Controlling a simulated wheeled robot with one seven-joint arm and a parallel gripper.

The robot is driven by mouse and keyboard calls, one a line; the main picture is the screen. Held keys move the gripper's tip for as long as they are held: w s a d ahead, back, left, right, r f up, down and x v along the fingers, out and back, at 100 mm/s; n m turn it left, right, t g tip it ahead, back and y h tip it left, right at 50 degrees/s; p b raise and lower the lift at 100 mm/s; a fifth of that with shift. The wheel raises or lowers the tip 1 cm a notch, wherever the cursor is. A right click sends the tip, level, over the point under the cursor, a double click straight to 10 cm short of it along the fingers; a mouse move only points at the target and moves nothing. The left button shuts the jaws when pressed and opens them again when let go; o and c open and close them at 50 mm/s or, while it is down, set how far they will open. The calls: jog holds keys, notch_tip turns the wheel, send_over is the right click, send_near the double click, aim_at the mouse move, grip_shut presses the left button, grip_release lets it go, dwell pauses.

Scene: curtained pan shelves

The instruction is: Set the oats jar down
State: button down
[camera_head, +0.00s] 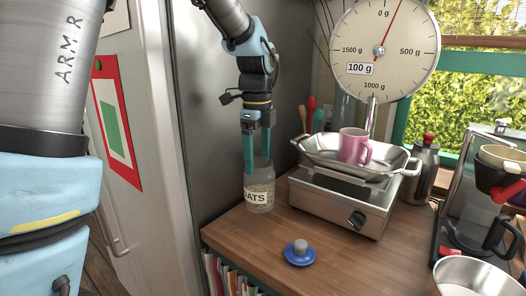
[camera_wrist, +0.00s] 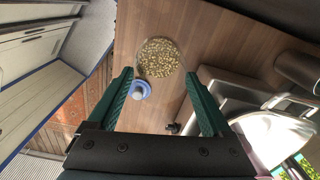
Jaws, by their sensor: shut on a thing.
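The oats jar (camera_head: 259,190) is clear glass with a label reading "OATS" and pale oats inside. It is upright, without a lid, at the left end of the wooden counter beside the scale. I cannot tell whether its base touches the wood. My gripper (camera_head: 257,163) points down from above, its two green fingers shut on the upper part of the jar. In the wrist view, I look down into the open jar (camera_wrist: 158,58) between the fingers of my gripper (camera_wrist: 158,75). A blue lid with a grey knob (camera_head: 299,252) lies apart on the counter; it also shows in the wrist view (camera_wrist: 140,89).
A kitchen scale (camera_head: 338,206) with a metal pan (camera_head: 322,152) and a pink mug (camera_head: 355,147) stands right of the jar. A metal fridge is behind and left. A moka pot (camera_head: 424,168) and coffee maker (camera_head: 483,225) are farther right. The counter (camera_head: 345,258) is bare around the lid.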

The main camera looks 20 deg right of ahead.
jog(key=shift+r, duration=0.1)
dwell(0.3)
jog(key=shift+f+b, duration=1.2)
jog(key=shift+f, duration=1.45)
jog(key=shift+w+f+b, duration=0.1)
jog(key=shift+f+b, duration=0.25)
jog(key=shift+f, duration=0.6)
grip_release()
notch_tip(320, 180, up, 11)
jog(key=b, duration=0.2)
